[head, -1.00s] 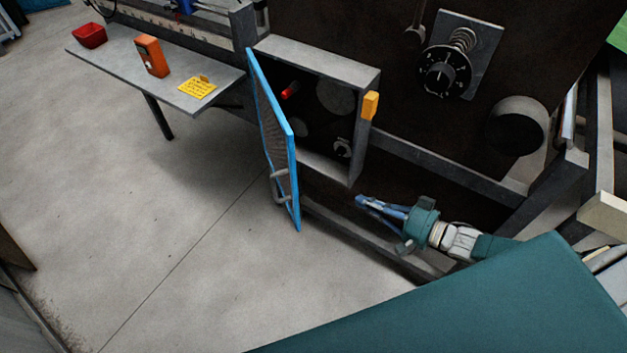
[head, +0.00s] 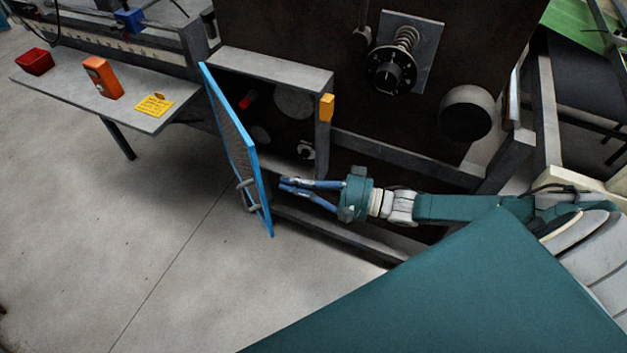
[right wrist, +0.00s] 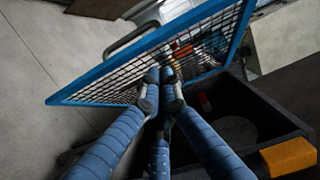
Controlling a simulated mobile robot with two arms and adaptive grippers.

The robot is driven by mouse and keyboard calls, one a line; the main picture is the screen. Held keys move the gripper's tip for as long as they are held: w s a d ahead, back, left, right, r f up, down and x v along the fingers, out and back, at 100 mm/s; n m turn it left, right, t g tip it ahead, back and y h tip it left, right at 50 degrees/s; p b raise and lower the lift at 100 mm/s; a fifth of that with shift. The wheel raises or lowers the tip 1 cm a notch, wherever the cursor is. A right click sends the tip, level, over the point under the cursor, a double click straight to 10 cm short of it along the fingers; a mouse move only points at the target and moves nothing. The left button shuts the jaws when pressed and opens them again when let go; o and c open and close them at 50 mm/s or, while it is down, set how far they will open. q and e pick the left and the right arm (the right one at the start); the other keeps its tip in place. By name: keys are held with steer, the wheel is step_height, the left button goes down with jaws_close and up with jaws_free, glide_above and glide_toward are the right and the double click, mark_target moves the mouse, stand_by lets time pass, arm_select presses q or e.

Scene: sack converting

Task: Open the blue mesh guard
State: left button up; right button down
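The blue mesh guard (head: 236,140) is a blue-framed panel. It stands swung out from the front left side of a dark open box, leaving the opening clear. Its grey handle (head: 246,185) is on the outer face, low near the free edge; the guard also fills the upper middle of the right wrist view (right wrist: 110,92). My right gripper (head: 284,186) has its blue fingertips together and nothing between them. The tips (right wrist: 160,82) are at the guard's inner, box-facing side, close to the mesh; I cannot tell if they touch. My left gripper is not in view.
The box (head: 285,60) has a yellow-orange block (head: 326,108) on its right edge and a red knob (head: 248,99) inside. A shelf at left (head: 70,92) holds a red bin (head: 35,61), an orange device (head: 103,77) and a yellow note (head: 154,104). The floor left of the guard is clear.

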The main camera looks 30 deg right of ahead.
steer(key=a, duration=0.3)
steer(key=shift+s+p, duration=0.2)
steer(key=shift+p, duration=0.15)
steer(key=shift+d, duration=0.1)
